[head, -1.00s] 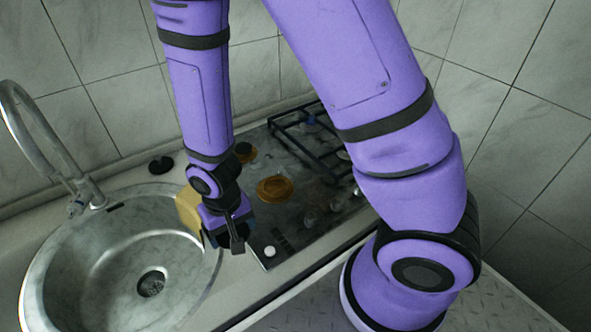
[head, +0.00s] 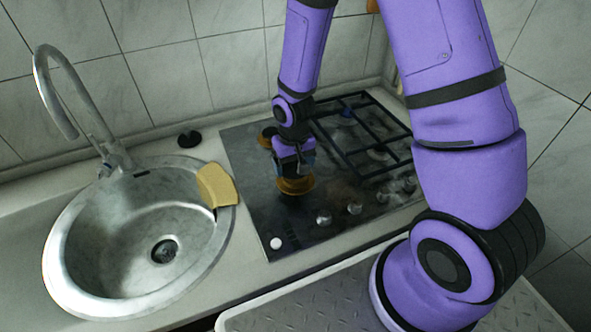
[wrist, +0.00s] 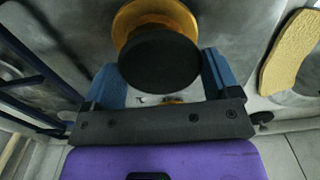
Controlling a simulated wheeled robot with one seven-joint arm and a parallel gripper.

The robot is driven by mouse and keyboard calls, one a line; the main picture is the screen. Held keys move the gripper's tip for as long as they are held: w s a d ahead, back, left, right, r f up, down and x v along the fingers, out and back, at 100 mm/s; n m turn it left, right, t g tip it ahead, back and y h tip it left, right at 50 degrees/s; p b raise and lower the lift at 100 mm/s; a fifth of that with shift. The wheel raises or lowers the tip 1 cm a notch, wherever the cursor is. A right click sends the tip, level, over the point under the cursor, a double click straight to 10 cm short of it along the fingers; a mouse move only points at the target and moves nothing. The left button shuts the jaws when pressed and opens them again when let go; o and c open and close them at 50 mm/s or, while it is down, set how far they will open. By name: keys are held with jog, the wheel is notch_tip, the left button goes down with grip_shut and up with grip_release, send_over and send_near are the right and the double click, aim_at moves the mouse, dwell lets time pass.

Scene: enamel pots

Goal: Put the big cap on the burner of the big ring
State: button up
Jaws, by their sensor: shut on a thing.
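My gripper (head: 293,168) is over the front left part of the hob, at the big brass burner ring (head: 296,186). In the wrist view its blue fingers (wrist: 165,85) are closed on the sides of a round black cap (wrist: 158,62). The cap overlaps part of the brass ring (wrist: 155,14) from that viewpoint. I cannot tell whether the cap touches the burner. In the head view the gripper mostly hides the cap.
A smaller brass burner (head: 266,136) is behind, and black grates (head: 365,135) cover the hob's right side. Knobs (head: 323,217) and a white button (head: 277,243) line the front. A yellow sponge (head: 216,186) lies at the sink's rim (head: 60,220). A black piece (head: 190,139) lies behind the sink.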

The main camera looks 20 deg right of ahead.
aim_at(295, 163)
jog(key=shift+w+d, duration=0.3)
jog(key=shift+w, duration=0.05)
jog(key=shift+w+d+f, duration=0.1)
jog(key=shift+d+f, duration=0.1)
jog(key=shift+f, duration=1.6)
jog(key=o, duration=0.8)
jog(key=shift+f, duration=0.15)
jog(key=shift+o, duration=0.2)
